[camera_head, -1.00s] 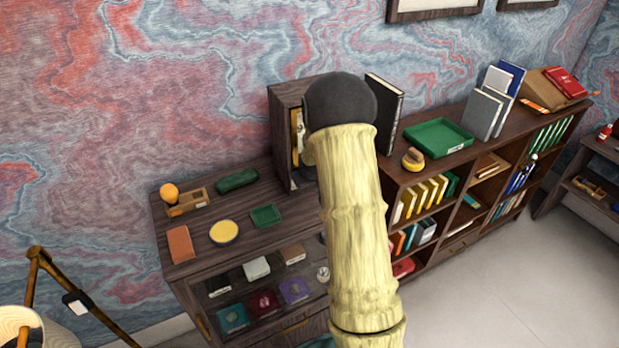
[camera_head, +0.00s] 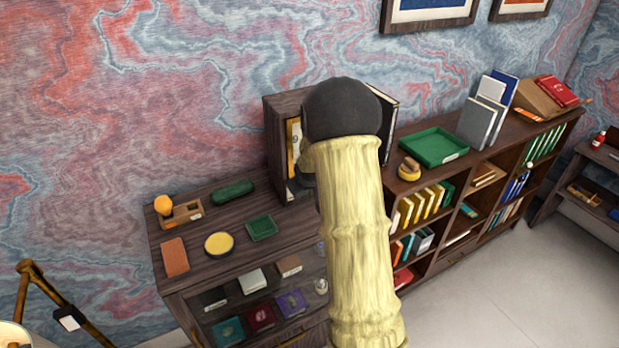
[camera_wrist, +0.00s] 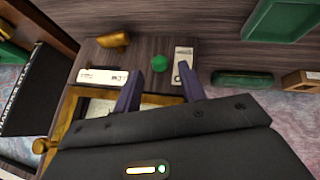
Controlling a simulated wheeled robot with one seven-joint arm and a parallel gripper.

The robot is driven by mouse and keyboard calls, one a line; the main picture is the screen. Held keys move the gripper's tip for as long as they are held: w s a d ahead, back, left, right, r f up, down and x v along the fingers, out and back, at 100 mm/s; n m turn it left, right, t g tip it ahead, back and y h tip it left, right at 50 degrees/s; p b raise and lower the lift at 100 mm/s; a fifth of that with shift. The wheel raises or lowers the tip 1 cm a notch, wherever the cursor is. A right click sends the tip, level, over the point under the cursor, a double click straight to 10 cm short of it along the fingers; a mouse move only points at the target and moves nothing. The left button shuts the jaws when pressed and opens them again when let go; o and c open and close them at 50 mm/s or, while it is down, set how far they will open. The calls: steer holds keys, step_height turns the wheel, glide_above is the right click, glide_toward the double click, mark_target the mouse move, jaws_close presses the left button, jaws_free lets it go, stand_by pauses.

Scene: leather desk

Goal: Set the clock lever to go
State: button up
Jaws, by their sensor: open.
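The clock is a dark wooden case (camera_head: 284,108) with a brass-edged face (camera_head: 293,145), standing on the cabinet. My arm covers much of it in the head view. In the wrist view the brass frame (camera_wrist: 66,112) shows at lower left, partly behind my gripper. My gripper (camera_wrist: 159,74) is open, its two dark fingers on either side of a small green round piece (camera_wrist: 161,70). I cannot tell whether they touch it. A brass-coloured peg (camera_wrist: 115,40) and two white labels (camera_wrist: 102,77) (camera_wrist: 183,53) are nearby. I cannot read the labels or tell which piece is the lever.
A dark book (camera_head: 390,120) stands right of the clock. A green tray (camera_head: 434,146) lies farther right.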

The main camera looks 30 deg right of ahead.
steer(key=b+v, duration=0.3)
steer(key=v, duration=1.1)
steer(key=shift+s+r, duration=0.2)
steer(key=shift+r, duration=0.1)
steer(key=shift+a, duration=0.15)
steer(key=s+a+f+m+g+y+b, duration=0.1)
steer(key=s+a+f+g+b, duration=0.1)
steer(key=s+a+f, duration=0.4)
steer(key=s+a+f+g+y+b, duration=0.1)
steer(key=s+a+f+g, duration=0.1)
steer(key=s+a+f, duration=0.5)
steer(key=s+a, duration=0.1)
steer(key=s, duration=0.4)
steer(key=shift+s+a+f+m+b, duration=0.2)
steer(key=shift+s+f+m+b, duration=0.1)
steer(key=shift+m+b, duration=0.1)
